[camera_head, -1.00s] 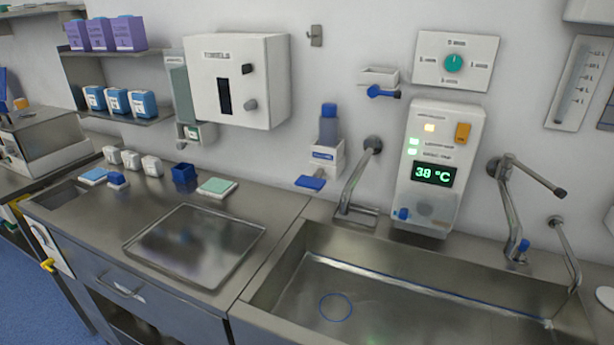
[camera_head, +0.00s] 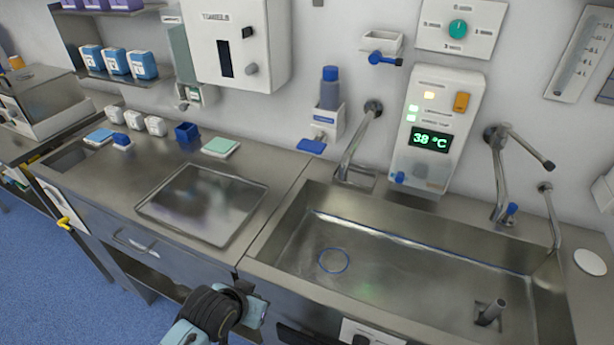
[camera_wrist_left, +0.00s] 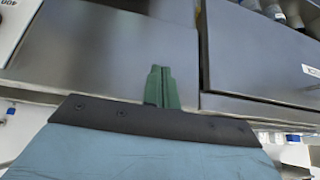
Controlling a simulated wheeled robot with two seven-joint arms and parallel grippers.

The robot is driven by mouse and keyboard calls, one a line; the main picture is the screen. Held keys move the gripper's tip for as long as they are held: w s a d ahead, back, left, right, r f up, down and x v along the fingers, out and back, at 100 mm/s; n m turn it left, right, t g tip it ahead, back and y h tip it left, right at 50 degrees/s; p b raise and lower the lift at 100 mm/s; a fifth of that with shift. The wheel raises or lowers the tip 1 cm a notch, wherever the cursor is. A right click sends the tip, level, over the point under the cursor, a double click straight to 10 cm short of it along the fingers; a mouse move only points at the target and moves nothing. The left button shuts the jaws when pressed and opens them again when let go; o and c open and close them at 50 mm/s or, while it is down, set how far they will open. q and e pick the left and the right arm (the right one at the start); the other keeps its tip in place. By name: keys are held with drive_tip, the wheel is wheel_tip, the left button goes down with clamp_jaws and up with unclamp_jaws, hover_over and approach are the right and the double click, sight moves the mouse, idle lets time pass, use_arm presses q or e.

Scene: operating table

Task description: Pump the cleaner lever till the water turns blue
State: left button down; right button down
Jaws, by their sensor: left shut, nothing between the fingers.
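A wall dispenser (camera_head: 327,124) holds a grey bottle with a blue cap (camera_head: 329,88). A blue lever (camera_head: 312,146) sticks out at its base, above the counter and the sink's back left corner. The steel sink (camera_head: 400,262) looks grey inside, with no blue water visible; a thin blue ring (camera_head: 333,261) lies on its floor. My left gripper (camera_head: 246,292) is low in front of the cabinet, below the counter edge and well away from the lever. In the left wrist view its green fingers (camera_wrist_left: 160,86) are shut and empty before a steel drawer front. My right gripper is not in view.
A steel tray (camera_head: 203,204) lies on the counter left of the sink. A faucet pipe (camera_head: 360,140) rises right of the dispenser, beside a control panel (camera_head: 437,135) reading 38 °C. A second blue-handled fixture (camera_head: 384,59) hangs higher up. The counter edge lies above my gripper.

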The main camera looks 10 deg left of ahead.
use_arm(q)
drive_tip(key=w+d+r+t+h, duration=0.1)
drive_tip(key=w+r+t, duration=0.3)
drive_tip(key=w+r, duration=0.7)
drive_tip(key=w+d+r+t+h+p, duration=0.1)
drive_tip(key=w+r+t, duration=0.3)
drive_tip(key=w+r, duration=0.7)
wheel_tip(320, 180, up, 5)
drive_tip(key=shift+d+r, duration=0.2)
drive_tip(key=shift+d, duration=0.45)
drive_tip(key=shift+w, duration=0.1)
hover_over(316, 141)
drive_tip(key=s+a, duration=0.1)
drive_tip(key=s, duration=0.4)
wheel_tip(316, 141, down, 2)
drive_tip(key=f, duration=0.1)
drive_tip(key=shift+w+a+f, duration=0.15)
drive_tip(key=shift+f, duration=1.6)
